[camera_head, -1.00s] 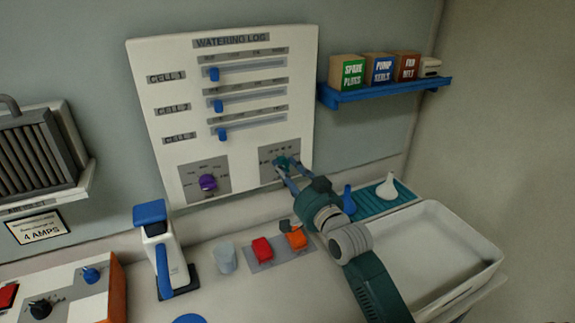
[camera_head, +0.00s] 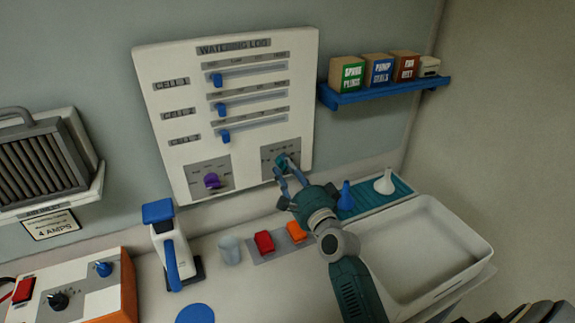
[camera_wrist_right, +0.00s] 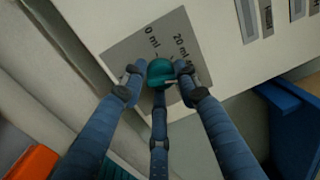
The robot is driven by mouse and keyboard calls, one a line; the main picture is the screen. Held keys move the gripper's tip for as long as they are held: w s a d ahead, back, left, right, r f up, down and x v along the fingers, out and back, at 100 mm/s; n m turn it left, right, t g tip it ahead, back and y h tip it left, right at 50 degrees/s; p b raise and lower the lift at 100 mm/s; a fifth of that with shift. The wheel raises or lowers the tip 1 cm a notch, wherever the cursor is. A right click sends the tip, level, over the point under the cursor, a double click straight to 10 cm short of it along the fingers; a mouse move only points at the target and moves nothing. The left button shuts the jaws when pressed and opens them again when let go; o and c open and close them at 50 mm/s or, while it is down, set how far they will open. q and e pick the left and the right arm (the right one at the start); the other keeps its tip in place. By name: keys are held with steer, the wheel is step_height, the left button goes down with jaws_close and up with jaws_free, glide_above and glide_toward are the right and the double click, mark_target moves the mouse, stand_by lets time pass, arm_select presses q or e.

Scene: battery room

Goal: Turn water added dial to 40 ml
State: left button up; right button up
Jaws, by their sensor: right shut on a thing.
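The watering log board (camera_head: 229,66) stands against the back wall. At its lower right is a teal dial (camera_head: 283,159) on a grey plate (camera_head: 296,147). My right gripper (camera_head: 286,169) is shut on this dial. In the right wrist view the fingers (camera_wrist_right: 158,80) close around the teal dial (camera_wrist_right: 160,68). The plate (camera_wrist_right: 184,24) there shows the marks "0 ml" and "20 ml"; other marks are hidden or out of frame. I cannot tell which mark the dial points at. My left gripper is not in view.
A purple dial (camera_head: 212,181) sits at the board's lower left, with blue sliders above. Below are a white and blue bottle (camera_head: 170,245), a cup (camera_head: 230,250), red (camera_head: 264,243) and orange (camera_head: 297,231) blocks. A white basin (camera_head: 470,240) and blue shelf (camera_head: 390,91) are right.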

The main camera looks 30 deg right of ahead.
steer(key=shift+a+m+p, duration=0.15)
steer(key=shift+m+p, duration=0.3)
steer(key=shift+m, duration=1.15)
steer(key=o, duration=1.1)
steer(key=shift+w, duration=0.1)
steer(key=s, duration=1.2)
steer(key=shift+a+f, duration=0.3)
steer(key=shift+a, duration=0.15)
steer(key=shift+o, duration=0.2)
